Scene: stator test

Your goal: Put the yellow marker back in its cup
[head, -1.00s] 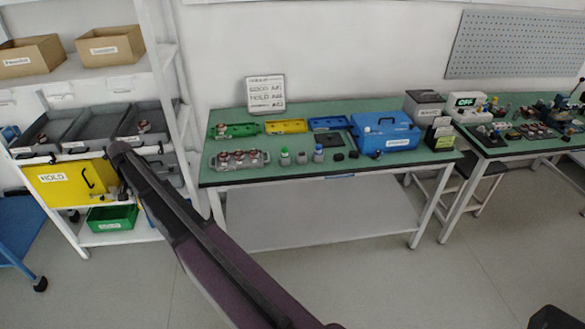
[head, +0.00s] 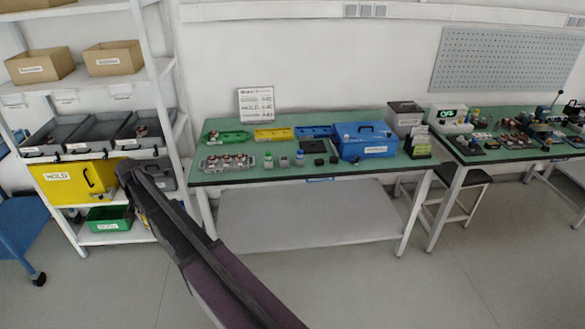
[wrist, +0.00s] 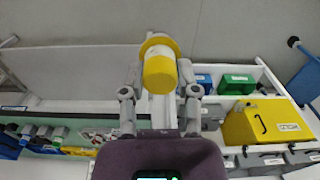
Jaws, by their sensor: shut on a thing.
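The yellow marker (wrist: 160,73) appears in the wrist view as a thick yellow cylinder with a white band. My gripper (wrist: 160,88) is shut on it, with one finger on each side. It is held clear of the surfaces around it. In the head view my arm reaches toward the left shelf, and the gripper and marker are hidden. I cannot pick out the marker's cup for sure. Small containers stand at the green table's front edge, one with a green top (head: 268,160) and one with a blue top (head: 300,158).
The green-topped table (head: 345,177) carries trays, a blue case (head: 365,148) and a black paper holder (head: 420,150). The left shelf (head: 150,75) holds grey bins, a yellow HOLD box (head: 70,184) and a green bin (head: 108,225). Floor in front of the table is open.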

